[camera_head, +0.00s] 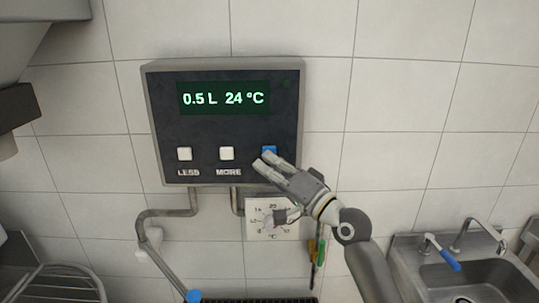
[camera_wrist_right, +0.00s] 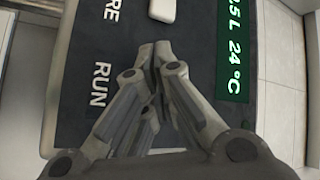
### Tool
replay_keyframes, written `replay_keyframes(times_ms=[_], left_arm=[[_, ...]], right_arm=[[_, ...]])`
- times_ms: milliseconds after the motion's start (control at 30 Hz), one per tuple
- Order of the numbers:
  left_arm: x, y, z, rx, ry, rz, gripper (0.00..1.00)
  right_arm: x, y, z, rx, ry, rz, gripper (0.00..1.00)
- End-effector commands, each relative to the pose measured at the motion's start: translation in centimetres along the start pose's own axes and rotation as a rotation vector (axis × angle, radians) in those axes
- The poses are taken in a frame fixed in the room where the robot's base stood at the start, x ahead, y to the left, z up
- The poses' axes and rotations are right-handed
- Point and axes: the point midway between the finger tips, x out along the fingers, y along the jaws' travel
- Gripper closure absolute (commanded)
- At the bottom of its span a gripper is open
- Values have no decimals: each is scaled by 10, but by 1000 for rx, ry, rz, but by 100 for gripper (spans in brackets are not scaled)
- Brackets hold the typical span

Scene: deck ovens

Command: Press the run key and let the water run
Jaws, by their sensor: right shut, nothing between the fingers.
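A wall-mounted control box (camera_head: 222,88) has a dark face and a green display (camera_head: 223,98) reading 0.5 L 24 °C. White LESS (camera_head: 184,154) and MORE (camera_head: 227,153) keys sit below the display. The blue run key (camera_head: 269,150) is at the right, partly behind my fingers. My right gripper (camera_head: 264,160) is shut and empty, its tips at or just in front of the run key. In the right wrist view my closed fingertips (camera_wrist_right: 153,55) cover the run key beside the RUN label (camera_wrist_right: 100,84). I cannot tell whether they touch it. My left gripper is out of view.
A round dial (camera_head: 268,219) on a white plate sits below the box, partly behind my gripper. Pipes (camera_head: 195,203) run down from the box. A sink (camera_head: 470,275) with a tap is at the lower right. A wire rack (camera_head: 65,283) is at the lower left.

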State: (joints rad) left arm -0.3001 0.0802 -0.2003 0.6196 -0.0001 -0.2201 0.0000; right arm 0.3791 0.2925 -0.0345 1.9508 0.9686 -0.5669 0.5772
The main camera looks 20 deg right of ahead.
Motion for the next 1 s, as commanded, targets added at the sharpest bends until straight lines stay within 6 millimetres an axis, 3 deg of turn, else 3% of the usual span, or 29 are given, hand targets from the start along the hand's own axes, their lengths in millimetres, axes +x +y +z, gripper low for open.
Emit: replay_keyframes(times_ms=[667, 1000], left_arm=[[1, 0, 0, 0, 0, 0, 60], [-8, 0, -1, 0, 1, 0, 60]], right_arm=[[2, 1, -3, -1, 1, -1, 100], [-8, -6, 5, 0, 1, 0, 100]])
